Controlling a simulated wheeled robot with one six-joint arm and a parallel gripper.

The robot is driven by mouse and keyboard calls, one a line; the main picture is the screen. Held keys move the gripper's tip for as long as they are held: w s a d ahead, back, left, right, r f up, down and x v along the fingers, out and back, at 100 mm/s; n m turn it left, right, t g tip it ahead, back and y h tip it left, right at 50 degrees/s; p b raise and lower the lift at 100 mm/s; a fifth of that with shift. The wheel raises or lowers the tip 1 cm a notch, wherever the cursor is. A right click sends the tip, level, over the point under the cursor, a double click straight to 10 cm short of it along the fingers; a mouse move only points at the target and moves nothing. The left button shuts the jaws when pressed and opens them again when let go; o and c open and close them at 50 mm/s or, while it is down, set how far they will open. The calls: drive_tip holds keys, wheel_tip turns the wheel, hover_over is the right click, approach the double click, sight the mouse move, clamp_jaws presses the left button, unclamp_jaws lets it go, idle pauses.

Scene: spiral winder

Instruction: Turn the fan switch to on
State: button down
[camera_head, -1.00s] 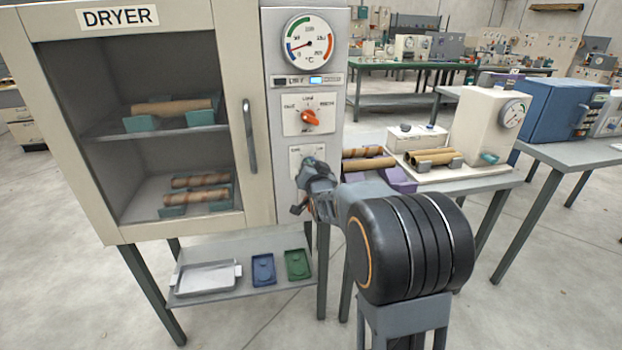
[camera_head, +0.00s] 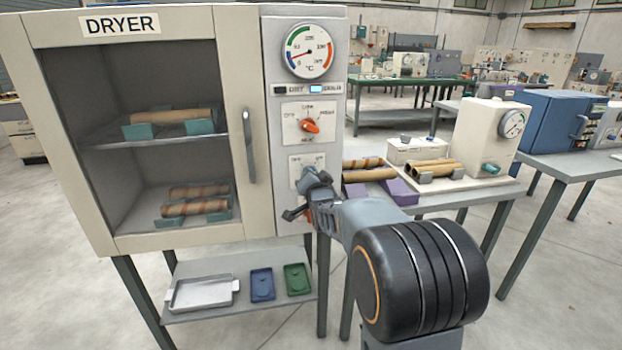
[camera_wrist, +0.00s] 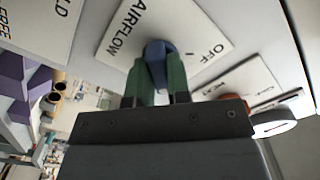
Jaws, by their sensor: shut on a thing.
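The fan switch is a blue knob (camera_wrist: 160,50) on a white plate marked AIRFLOW and OFF (camera_wrist: 195,32) in the wrist view. My gripper (camera_wrist: 158,75) is shut on this knob, with its green fingers on either side of it. The fingers hide part of the plate, and I cannot tell the knob's exact setting. In the head view my gripper (camera_head: 314,180) is at the lowest plate (camera_head: 296,168) on the dryer's control panel, and it covers the knob.
The dryer (camera_head: 230,70) has a glazed door with a vertical handle (camera_head: 249,145). A gauge (camera_head: 307,47) and an orange selector knob (camera_head: 310,125) are above my gripper. A shelf (camera_head: 215,308) with trays is below. A bench with cardboard tubes (camera_head: 435,170) stands close on the right.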

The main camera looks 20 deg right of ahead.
drive_tip(key=c, duration=1.1)
unclamp_jaws()
drive_tip(key=s+a, duration=0.1)
drive_tip(key=s, duration=0.8)
drive_tip(key=s+a, duration=0.1)
drive_tip(key=s, duration=0.3)
drive_tip(key=shift+s+a, duration=0.25)
drive_tip(key=shift+a, duration=0.05)
drive_tip(key=s+a+r+n+g+y+p, duration=0.1)
drive_tip(key=s+a+n+g+p, duration=0.2)
drive_tip(key=s+g+p, duration=0.1)
drive_tip(key=s+a+r+n+g+y+p, duration=0.1)
drive_tip(key=s+a+r+n+g+p, duration=0.1)
drive_tip(key=s+p, duration=0.5)
drive_tip(key=s+a+r+n+g+y+p, duration=0.1)
drive_tip(key=s+a+r+n+g+p, duration=0.1)
drive_tip(key=s+a+n+g+p, duration=0.3)
drive_tip(key=shift+s+n+g+p, duration=0.15)
drive_tip(key=shift+g+p, duration=0.2)
drive_tip(key=shift+g, duration=0.4)
drive_tip(key=shift+n+g+p, duration=0.15)
drive_tip(key=shift+g+p, duration=0.2)
drive_tip(key=shift+g, duration=0.4)
